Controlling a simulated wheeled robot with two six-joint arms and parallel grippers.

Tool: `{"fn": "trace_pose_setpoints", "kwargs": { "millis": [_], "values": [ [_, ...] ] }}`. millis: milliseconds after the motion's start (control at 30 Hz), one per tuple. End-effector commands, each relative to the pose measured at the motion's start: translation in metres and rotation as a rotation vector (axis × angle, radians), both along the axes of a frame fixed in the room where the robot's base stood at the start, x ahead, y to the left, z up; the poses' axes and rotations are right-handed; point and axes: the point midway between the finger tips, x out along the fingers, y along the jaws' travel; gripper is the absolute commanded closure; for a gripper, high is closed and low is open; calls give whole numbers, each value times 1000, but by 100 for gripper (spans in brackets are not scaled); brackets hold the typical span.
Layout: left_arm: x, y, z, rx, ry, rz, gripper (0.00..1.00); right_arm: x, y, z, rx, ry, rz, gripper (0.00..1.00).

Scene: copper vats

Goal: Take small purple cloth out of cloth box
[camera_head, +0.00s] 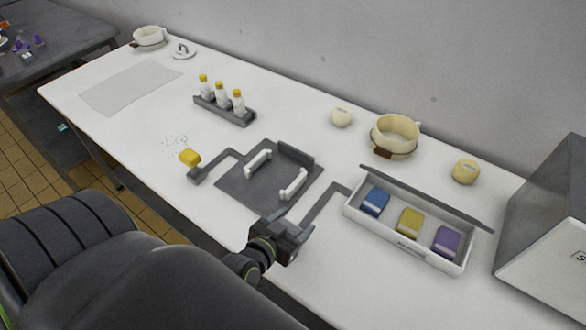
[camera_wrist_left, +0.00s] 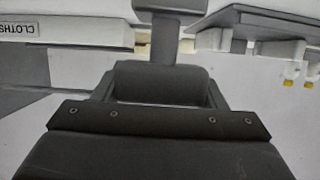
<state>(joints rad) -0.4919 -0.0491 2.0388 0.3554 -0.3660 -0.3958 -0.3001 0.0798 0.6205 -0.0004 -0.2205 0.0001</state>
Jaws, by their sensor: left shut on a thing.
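The small purple cloth (camera_head: 447,241) lies folded in the right compartment of the white cloth box (camera_head: 364,224). The box is open, with a grey lid (camera_head: 440,198) along its back edge. A blue cloth (camera_head: 375,201) and a yellow cloth (camera_head: 409,221) lie left of the purple one. In the left wrist view, the box's labelled front (camera_wrist_left: 75,32) shows upside down at upper left. My left gripper (camera_head: 303,232) is left of the box, apart from the cloths. It is shut at a dark grey bar (camera_head: 322,204), whose gripped end is hidden. My right gripper is not in view.
A dark board (camera_head: 232,192) with two white handles lies left of the box. A yellow block (camera_head: 189,157), a bottle rack (camera_head: 226,110) and a cream pot (camera_head: 396,138) stand on the white table. A grey box (camera_head: 548,205) stands at right. The table's front right is clear.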

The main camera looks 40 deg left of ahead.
Motion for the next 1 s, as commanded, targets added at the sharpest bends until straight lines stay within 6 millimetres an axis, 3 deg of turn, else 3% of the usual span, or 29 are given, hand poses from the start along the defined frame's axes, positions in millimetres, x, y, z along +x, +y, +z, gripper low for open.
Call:
{"fn": "trace_pose_setpoints", "kwargs": {
  "millis": [633, 1000],
  "values": [
    [-1, 0, -24, -2, 10, -2, 57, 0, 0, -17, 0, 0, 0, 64],
    [-1, 0, -22, 0, 9, -1, 57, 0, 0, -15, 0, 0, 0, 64]
  ]
}}
